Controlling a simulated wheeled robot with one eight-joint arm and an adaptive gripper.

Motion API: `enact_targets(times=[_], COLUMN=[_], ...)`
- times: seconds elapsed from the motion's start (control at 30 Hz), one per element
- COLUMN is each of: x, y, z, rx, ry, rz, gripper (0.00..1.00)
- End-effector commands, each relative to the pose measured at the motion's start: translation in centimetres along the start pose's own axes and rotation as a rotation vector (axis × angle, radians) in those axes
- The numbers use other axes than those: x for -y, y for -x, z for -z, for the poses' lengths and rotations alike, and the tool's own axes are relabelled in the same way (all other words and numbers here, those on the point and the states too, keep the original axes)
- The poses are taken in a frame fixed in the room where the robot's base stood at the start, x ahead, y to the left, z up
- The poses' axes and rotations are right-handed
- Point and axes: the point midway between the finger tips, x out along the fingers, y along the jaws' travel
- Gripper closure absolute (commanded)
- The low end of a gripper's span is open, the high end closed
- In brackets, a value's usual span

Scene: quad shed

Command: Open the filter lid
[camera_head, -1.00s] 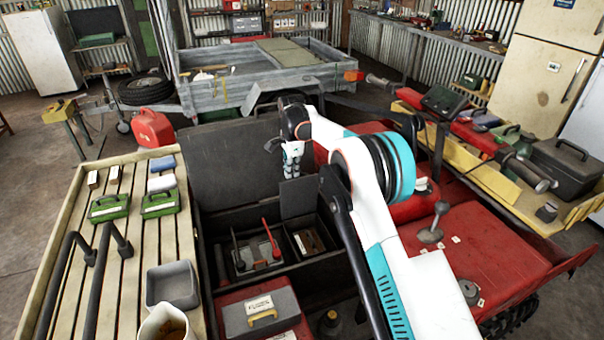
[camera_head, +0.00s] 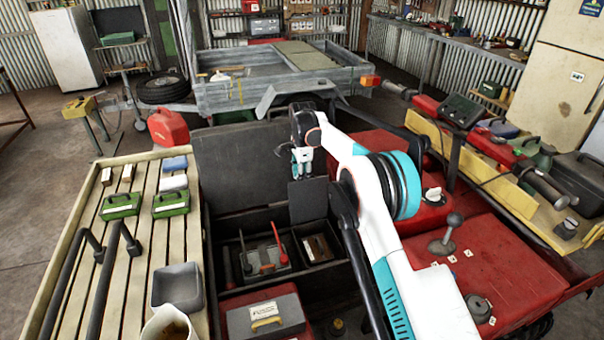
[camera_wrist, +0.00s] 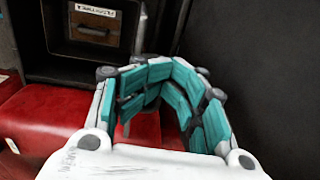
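A small dark flap (camera_head: 308,202), which I take for the filter lid, stands upright at the back of a compartment (camera_head: 334,258) in the black box. A brown block with a pale label (camera_head: 316,247) lies in that open compartment. In the wrist view, a brown block with a label (camera_wrist: 98,27) shows at the upper left. My gripper (camera_head: 301,172) is just above the flap's top edge, in front of a large raised dark panel (camera_head: 235,160). In the wrist view its teal-padded fingers (camera_wrist: 172,72) curve together at the tips, with nothing seen between them. Contact with the flap cannot be told.
A neighbouring compartment holds a grey battery-like block (camera_head: 265,262) with red and black handles. A grey case (camera_head: 266,318) sits in front. A slatted wooden rack (camera_head: 60,290) with green boxes is at left; red bodywork (camera_head: 480,240) is at right.

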Motion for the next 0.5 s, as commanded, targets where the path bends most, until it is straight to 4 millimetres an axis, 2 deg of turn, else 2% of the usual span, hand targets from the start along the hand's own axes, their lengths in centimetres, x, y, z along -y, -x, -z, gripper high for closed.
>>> enact_targets(times=[0.03, 0.5], x=[-0.13, -0.02], y=[-1.08, -0.55], z=[-0.17, -0.06], rx=[0.002, 0.002], ry=[0.002, 0.001], rz=[-0.002, 0.002], gripper=[0.71, 0.71])
